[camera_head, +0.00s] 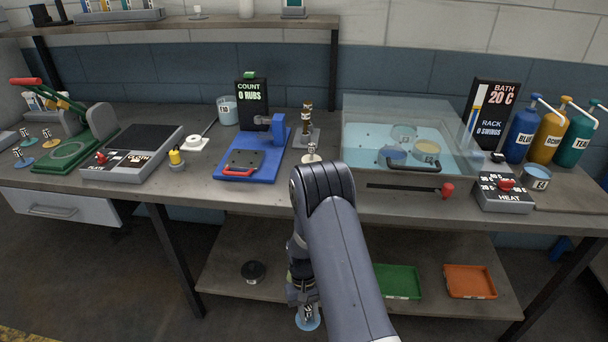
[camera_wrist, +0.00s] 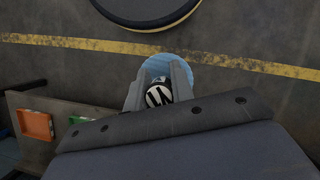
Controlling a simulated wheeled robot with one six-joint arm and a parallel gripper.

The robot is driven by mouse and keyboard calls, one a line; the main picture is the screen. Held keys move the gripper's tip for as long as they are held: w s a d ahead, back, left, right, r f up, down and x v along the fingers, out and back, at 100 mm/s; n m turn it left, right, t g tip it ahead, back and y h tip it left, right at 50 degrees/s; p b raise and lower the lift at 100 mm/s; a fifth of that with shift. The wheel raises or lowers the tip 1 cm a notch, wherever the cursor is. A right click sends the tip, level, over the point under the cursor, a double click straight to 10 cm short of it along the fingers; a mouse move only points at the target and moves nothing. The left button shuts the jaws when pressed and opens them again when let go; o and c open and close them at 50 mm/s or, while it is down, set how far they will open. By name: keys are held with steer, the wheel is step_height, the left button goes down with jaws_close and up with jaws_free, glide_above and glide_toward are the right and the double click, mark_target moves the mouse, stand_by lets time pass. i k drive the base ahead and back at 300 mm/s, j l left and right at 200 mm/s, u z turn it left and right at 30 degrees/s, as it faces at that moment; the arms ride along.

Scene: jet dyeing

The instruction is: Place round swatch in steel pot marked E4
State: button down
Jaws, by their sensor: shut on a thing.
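My gripper (camera_head: 303,293) hangs low in front of the bench and is shut on the striped black-and-white handle of a round light-blue swatch (camera_head: 308,321). In the wrist view, the swatch (camera_wrist: 182,66) shows beyond the two grey fingers of my gripper (camera_wrist: 158,88), above the floor. A small steel pot (camera_head: 535,178) with blue content stands at the bench's right end, beside the heat box; its small label seems to read E4. It is far to the right of and above my gripper. Another pot (camera_head: 227,110), labelled E10, stands at the back left.
A clear bath (camera_head: 375,150) with pots inside stands right of centre, its handle facing front. The heat box (camera_head: 502,192) and dye bottles (camera_head: 522,135) flank the small pot. A lower shelf holds green (camera_head: 397,281) and orange (camera_head: 470,281) trays. More swatches (camera_head: 48,140) lie far left.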

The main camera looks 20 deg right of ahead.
mark_target(531, 181)
steer(key=k+l, duration=0.1)
steer(key=l, duration=0.95)
steer(key=k+l, duration=0.15)
steer(key=l, duration=0.35)
steer(key=k+l, duration=0.1)
steer(key=l, duration=0.4)
